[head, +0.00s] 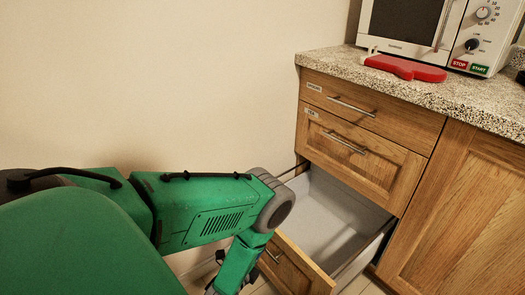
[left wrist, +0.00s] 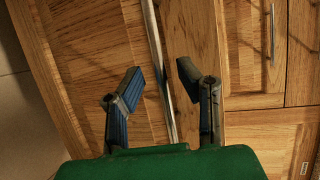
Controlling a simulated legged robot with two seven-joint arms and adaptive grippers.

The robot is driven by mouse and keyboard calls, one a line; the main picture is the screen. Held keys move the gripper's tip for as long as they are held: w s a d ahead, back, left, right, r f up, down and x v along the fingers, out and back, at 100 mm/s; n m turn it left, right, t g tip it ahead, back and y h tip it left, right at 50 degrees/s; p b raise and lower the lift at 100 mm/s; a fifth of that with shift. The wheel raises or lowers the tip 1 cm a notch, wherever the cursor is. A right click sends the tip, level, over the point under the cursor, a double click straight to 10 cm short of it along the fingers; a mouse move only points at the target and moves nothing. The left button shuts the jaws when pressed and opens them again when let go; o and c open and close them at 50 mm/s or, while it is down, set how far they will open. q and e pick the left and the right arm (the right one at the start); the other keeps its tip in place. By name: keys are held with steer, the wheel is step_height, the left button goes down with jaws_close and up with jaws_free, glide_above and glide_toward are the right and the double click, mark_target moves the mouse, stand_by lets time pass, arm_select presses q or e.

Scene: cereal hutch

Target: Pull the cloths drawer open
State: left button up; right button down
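The lowest drawer (head: 290,265) of the wooden cabinet stands pulled out, with its pale grey inside (head: 325,215) showing. No label on it is readable, so I cannot tell which drawer is for cloths. Its metal bar handle (left wrist: 160,70) runs lengthwise in the left wrist view. My left gripper (left wrist: 158,82) is open, with one finger on each side of the bar; the fingers look apart from it. In the head view my green arm hides most of this gripper. My right gripper is not in view.
Two shut drawers, a top one (head: 390,108) and a middle one (head: 375,170), sit above, with small labels. A cupboard door (head: 470,215) is to the right. A speckled counter (head: 340,65) holds a microwave (head: 410,25) and a red object (head: 405,68).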

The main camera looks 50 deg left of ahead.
arm_select(q)
steer(key=v, duration=0.9)
steer(key=shift+s, duration=0.3)
steer(key=shift+d+r, duration=0.1)
